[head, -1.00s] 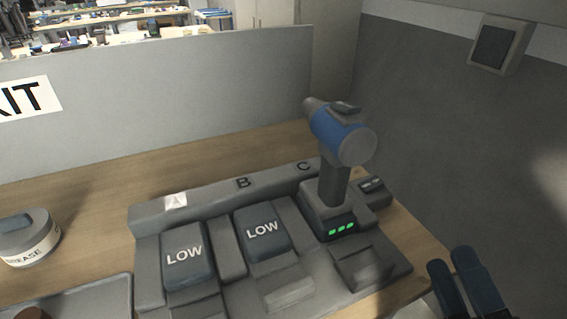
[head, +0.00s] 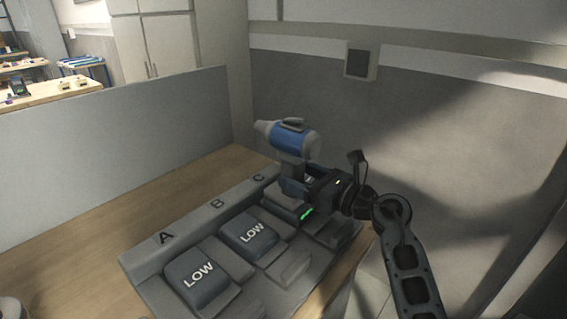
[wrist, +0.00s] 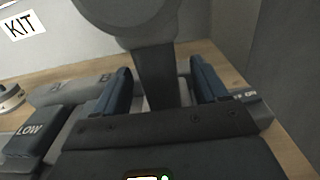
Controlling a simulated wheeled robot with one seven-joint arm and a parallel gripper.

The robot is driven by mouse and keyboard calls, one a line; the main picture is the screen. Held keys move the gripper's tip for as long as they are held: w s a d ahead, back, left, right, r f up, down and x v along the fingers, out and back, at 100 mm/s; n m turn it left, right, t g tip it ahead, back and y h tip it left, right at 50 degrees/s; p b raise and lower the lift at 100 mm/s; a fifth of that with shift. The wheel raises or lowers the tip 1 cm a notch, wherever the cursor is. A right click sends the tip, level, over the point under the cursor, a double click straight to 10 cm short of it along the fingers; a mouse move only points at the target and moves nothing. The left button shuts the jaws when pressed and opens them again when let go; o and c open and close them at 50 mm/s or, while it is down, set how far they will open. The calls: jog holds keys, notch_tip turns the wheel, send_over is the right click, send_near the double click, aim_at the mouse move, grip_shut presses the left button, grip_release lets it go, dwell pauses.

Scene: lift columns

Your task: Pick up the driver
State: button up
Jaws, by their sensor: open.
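The driver (head: 290,139), blue and grey, stands upright in bay C of the grey charging dock (head: 146,268). Green lights show at its base. In the wrist view the driver's dark handle (wrist: 158,75) is between the two blue fingers of my gripper (wrist: 162,88), with a gap on each side. In the head view my gripper (head: 290,185) reaches the handle from the right, below the driver's body. My gripper is open. It hides part of the handle and base in the head view.
Battery packs marked LOW sit in bay A (head: 196,277) and bay B (head: 248,234). A low grey partition (head: 110,155) stands behind the wooden bench (head: 60,235). A wall with a small dark panel (head: 359,62) is at the right.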

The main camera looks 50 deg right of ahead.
aim_at(283, 169)
jog(key=w, duration=0.2)
jog(key=w+p, duration=0.1)
jog(key=w, duration=0.2)
jog(key=shift+a+r, duration=0.15)
grip_shut()
jog(key=shift+r, duration=0.1)
dwell(0.4)
